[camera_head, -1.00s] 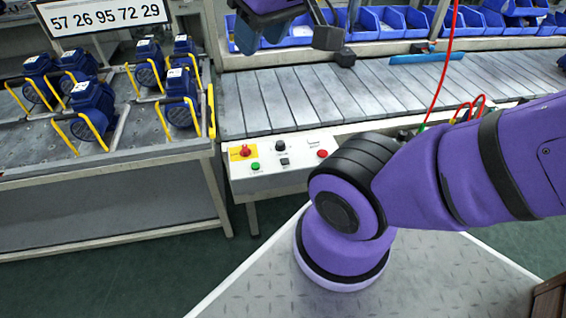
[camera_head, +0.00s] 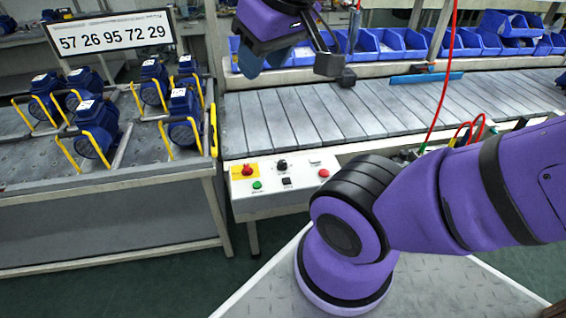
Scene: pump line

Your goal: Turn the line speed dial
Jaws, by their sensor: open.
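The small control box (camera_head: 300,200) is a white sloped panel at the front of the conveyor. A black round knob (camera_head: 282,165), which looks like the line speed dial, sits at its top middle; its pointer and label are too small to read. My gripper (camera_head: 331,66) is at the top of the view, over the conveyor's far side, well apart from the dial. Its dark fingers are open and look empty; part of them is hidden by my purple wrist.
A red mushroom button (camera_head: 247,170) on yellow, a green button (camera_head: 257,185), a black switch (camera_head: 286,182) and a red button (camera_head: 323,173) surround the dial. The slatted conveyor (camera_head: 330,115) is mostly bare. Blue pumps (camera_head: 95,125) stand left. A red cable (camera_head: 441,95) hangs right.

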